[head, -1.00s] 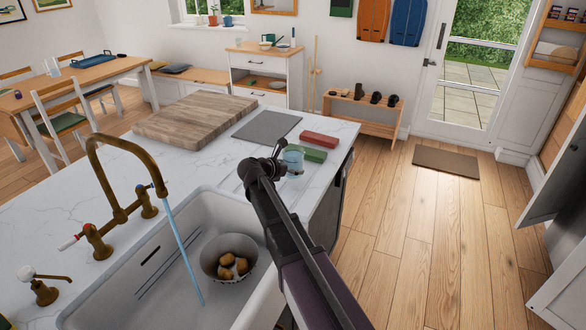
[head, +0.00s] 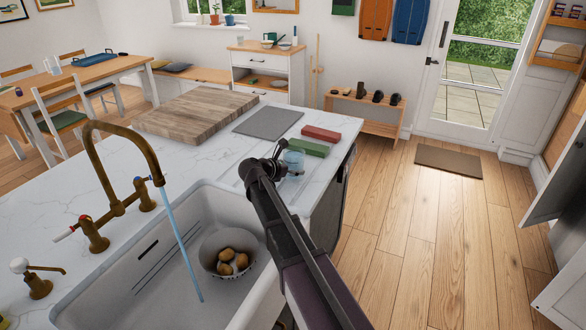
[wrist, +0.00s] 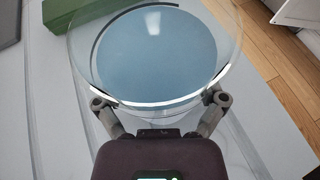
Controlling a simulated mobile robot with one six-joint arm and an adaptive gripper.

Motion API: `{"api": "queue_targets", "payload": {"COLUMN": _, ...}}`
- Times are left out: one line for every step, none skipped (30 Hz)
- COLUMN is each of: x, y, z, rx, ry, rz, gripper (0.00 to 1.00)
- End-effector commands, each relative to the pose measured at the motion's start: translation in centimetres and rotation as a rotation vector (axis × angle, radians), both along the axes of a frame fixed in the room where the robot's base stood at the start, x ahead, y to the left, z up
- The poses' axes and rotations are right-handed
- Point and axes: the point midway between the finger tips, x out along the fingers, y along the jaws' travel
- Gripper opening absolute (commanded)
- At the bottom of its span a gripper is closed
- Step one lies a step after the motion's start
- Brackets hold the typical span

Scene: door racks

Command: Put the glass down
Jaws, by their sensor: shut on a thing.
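The glass (head: 293,160) is a clear tumbler with a bluish look, near the right end of the white counter, just in front of the green block. In the wrist view the glass (wrist: 160,50) fills the upper middle, with its round rim and blue inside facing the camera. My gripper (wrist: 160,98) is shut on the glass, one finger at each side of it. In the head view my gripper (head: 280,160) is partly hidden behind my own arm. I cannot tell whether the base of the glass touches the counter.
A green block (head: 308,147) and a red block (head: 321,133) lie just behind the glass. A grey mat (head: 268,123) and a wooden board (head: 195,114) lie further left.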

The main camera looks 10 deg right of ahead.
Motion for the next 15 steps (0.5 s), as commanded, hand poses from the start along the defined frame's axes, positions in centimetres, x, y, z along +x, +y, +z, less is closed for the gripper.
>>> {"api": "queue_targets", "payload": {"x": 0.0, "y": -0.01, "z": 0.04, "rx": -0.001, "ry": -0.001, "rz": 0.0, "gripper": 0.32}}
{"api": "queue_targets", "payload": {"x": 0.0, "y": -0.01, "z": 0.04, "rx": -0.001, "ry": -0.001, "rz": 0.0, "gripper": 0.32}}
{"api": "queue_targets", "payload": {"x": 0.0, "y": 0.0, "z": 0.02, "rx": -0.001, "ry": -0.001, "rz": 0.0, "gripper": 0.32}}
{"api": "queue_targets", "payload": {"x": 0.0, "y": 0.0, "z": -0.02, "rx": -0.001, "ry": -0.001, "rz": 0.0, "gripper": 0.32}}
{"api": "queue_targets", "payload": {"x": 0.0, "y": 0.0, "z": -0.09, "rx": -0.001, "ry": -0.001, "rz": 0.0, "gripper": 0.32}}
{"api": "queue_targets", "payload": {"x": 0.0, "y": 0.01, "z": -0.19, "rx": -0.001, "ry": -0.001, "rz": 0.0, "gripper": 0.32}}
{"api": "queue_targets", "payload": {"x": 0.0, "y": 0.0, "z": -0.26, "rx": -0.001, "ry": -0.001, "rz": 0.0, "gripper": 0.32}}
{"api": "queue_targets", "payload": {"x": 0.0, "y": 0.01, "z": -0.31, "rx": -0.001, "ry": -0.001, "rz": 0.0, "gripper": 0.32}}
{"api": "queue_targets", "payload": {"x": 0.0, "y": 0.01, "z": -0.26, "rx": 0.0, "ry": 0.0, "rz": 0.0, "gripper": 0.99}}
{"api": "queue_targets", "payload": {"x": -0.01, "y": 0.02, "z": -0.24, "rx": 0.0, "ry": 0.0, "rz": 0.0, "gripper": 1.0}}
{"api": "queue_targets", "payload": {"x": -0.01, "y": 0.02, "z": -0.23, "rx": 0.0, "ry": 0.0, "rz": 0.0, "gripper": 1.0}}
{"api": "queue_targets", "payload": {"x": -0.01, "y": 0.02, "z": -0.23, "rx": 0.0, "ry": 0.0, "rz": 0.0, "gripper": 1.0}}
{"api": "queue_targets", "payload": {"x": -0.01, "y": 0.02, "z": -0.23, "rx": 0.0, "ry": 0.0, "rz": 0.0, "gripper": 1.0}}
{"api": "queue_targets", "payload": {"x": -0.01, "y": 0.02, "z": -0.23, "rx": 0.0, "ry": 0.0, "rz": 0.0, "gripper": 1.0}}
{"api": "queue_targets", "payload": {"x": -0.01, "y": 0.03, "z": -0.24, "rx": 0.0, "ry": 0.0, "rz": 0.0, "gripper": 1.0}}
